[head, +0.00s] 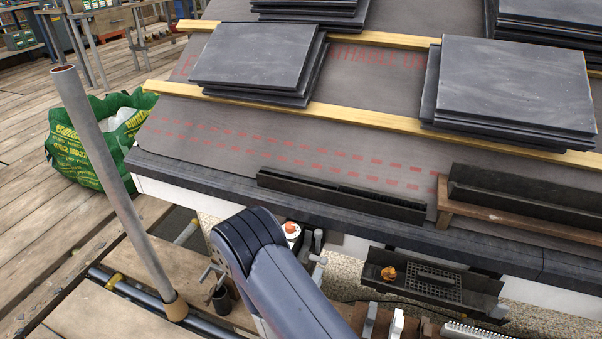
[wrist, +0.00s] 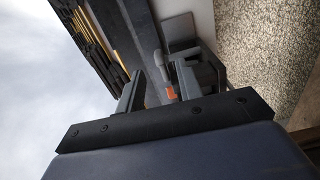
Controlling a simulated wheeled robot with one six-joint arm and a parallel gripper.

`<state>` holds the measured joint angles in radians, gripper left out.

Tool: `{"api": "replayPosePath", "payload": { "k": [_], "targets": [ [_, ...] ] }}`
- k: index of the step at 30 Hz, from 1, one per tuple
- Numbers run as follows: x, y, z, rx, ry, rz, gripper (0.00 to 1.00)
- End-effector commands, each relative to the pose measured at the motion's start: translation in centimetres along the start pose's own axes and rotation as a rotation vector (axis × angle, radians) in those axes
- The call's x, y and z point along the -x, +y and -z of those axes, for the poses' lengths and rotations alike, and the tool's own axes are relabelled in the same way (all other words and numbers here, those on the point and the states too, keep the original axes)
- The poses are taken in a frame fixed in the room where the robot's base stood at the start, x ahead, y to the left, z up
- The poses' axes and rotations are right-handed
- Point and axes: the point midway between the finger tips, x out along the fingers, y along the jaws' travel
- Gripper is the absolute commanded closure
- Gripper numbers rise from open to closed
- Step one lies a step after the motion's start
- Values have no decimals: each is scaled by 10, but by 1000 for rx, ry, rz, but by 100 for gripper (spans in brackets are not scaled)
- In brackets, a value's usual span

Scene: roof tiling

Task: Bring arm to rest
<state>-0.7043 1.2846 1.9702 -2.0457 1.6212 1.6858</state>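My arm (head: 275,275) rises from the bottom of the head view and bends over in front of the roof's lower edge. Its gripper is hidden there. In the wrist view my gripper (wrist: 160,70) has its two fingers apart with nothing held between them. A grey rounded thing and a small orange piece (wrist: 170,92) show in the gap beyond the fingers; I cannot tell how far off they are. Stacks of dark slates (head: 258,58) lie on the roof, another (head: 515,88) farther right.
A metal scaffold pole (head: 110,165) stands at the left, beside a green bag (head: 92,150). A dark tray (head: 432,278) hangs below the eaves with an orange item in it. A long dark trough (head: 340,195) lies along the roof edge. Tools crowd the platform near my arm.

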Motion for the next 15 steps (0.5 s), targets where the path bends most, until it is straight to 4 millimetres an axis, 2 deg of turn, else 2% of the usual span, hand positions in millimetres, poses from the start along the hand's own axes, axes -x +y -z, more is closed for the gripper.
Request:
{"api": "replayPosePath", "payload": {
  "k": [15],
  "targets": [
    [-80,0,0,-4,-3,-3,65]
  ]
}}
